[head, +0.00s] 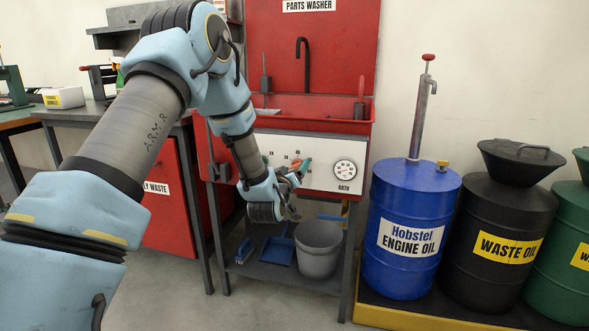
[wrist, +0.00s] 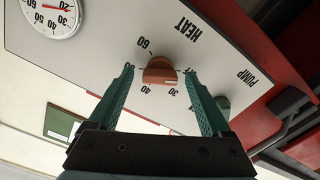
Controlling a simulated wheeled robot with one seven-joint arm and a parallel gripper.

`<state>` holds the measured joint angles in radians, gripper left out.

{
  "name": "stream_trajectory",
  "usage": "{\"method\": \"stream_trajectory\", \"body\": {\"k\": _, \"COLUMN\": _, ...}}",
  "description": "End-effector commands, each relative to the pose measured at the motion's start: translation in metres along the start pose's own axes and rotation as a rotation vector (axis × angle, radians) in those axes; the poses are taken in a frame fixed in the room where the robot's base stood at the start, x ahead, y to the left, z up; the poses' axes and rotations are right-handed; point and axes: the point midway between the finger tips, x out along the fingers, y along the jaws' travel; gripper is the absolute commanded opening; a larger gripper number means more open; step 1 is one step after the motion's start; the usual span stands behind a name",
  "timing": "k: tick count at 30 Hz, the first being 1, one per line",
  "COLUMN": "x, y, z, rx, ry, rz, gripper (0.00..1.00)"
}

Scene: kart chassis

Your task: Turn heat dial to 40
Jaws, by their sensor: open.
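The heat dial (wrist: 160,70) is an orange-brown knob on the white panel (wrist: 95,45), under the word HEAT in the wrist view, which is turned over. The numbers 60, 40 and 30 show around it. A pale mark on its rim lies nearest the 30. My gripper (wrist: 157,72) is open, with one teal finger on each side of the dial; small gaps show, and I cannot tell whether either finger touches. In the head view my gripper (head: 293,177) is in front of the parts washer panel (head: 325,180) and mostly hides the dial.
A round bath gauge (head: 345,172) is right of the gripper. A green pump knob (wrist: 222,102) is close beside one finger. A grey bucket (head: 318,249) stands on the shelf below. A blue engine oil drum (head: 414,265) stands to the right.

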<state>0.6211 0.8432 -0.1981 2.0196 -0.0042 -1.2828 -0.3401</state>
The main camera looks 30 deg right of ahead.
Motion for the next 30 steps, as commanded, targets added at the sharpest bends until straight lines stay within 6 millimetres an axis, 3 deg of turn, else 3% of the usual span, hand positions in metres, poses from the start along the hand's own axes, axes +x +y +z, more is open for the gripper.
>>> {"method": "stream_trajectory", "body": {"k": 10, "x": 0.0035, "y": 0.0001, "z": 0.0001, "rx": 0.000, "ry": -0.001, "rz": 0.000, "gripper": 0.81}}
{"method": "stream_trajectory", "body": {"k": 30, "x": 0.0033, "y": 0.0000, "z": -0.0001, "rx": 0.000, "ry": 0.000, "rz": 0.000, "gripper": 0.06}}
